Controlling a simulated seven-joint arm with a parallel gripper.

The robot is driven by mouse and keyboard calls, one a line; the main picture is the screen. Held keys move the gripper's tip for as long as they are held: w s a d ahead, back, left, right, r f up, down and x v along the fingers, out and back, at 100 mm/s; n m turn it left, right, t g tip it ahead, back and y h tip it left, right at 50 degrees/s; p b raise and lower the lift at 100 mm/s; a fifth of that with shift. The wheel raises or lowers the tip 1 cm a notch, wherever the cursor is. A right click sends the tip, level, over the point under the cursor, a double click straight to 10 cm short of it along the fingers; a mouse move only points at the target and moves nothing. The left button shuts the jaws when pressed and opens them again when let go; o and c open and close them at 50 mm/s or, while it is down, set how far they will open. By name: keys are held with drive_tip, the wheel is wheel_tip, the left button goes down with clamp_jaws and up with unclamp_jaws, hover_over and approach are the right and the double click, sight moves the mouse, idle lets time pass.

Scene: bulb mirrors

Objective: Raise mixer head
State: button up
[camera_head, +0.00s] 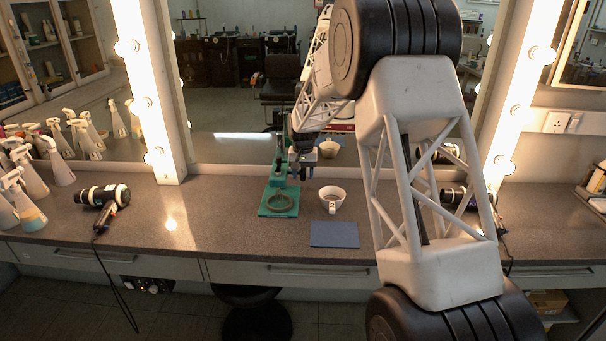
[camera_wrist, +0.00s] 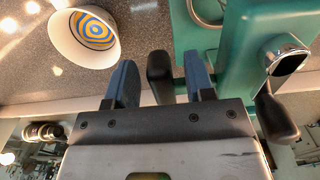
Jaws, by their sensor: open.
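The green mixer (camera_head: 278,175) stands upright on the counter, its base plate (camera_head: 268,209) toward the front with a ring on it. In the wrist view the green mixer body (camera_wrist: 240,50) fills the upper right, with a chrome-rimmed part (camera_wrist: 287,54) and a black lever (camera_wrist: 275,115). My gripper (camera_head: 300,163) is at the mixer's upper right side. In the wrist view my gripper (camera_wrist: 158,72) is open, and a dark knob (camera_wrist: 160,77) attached to the mixer shows between its two fingers. I cannot tell whether the fingers touch it.
A white cup (camera_head: 332,198) stands right of the mixer; its striped inside shows in the wrist view (camera_wrist: 88,33). A blue mat (camera_head: 334,235) lies in front of it. A hair dryer (camera_head: 104,198) and spray bottles (camera_head: 32,180) are at left. The mirror (camera_head: 225,110) stands close behind.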

clamp_jaws()
wheel_tip(320, 180, up, 9)
drive_tip(key=shift+f, duration=0.1)
unclamp_jaws()
idle(0.4)
wheel_tip(320, 180, up, 8)
idle(0.8)
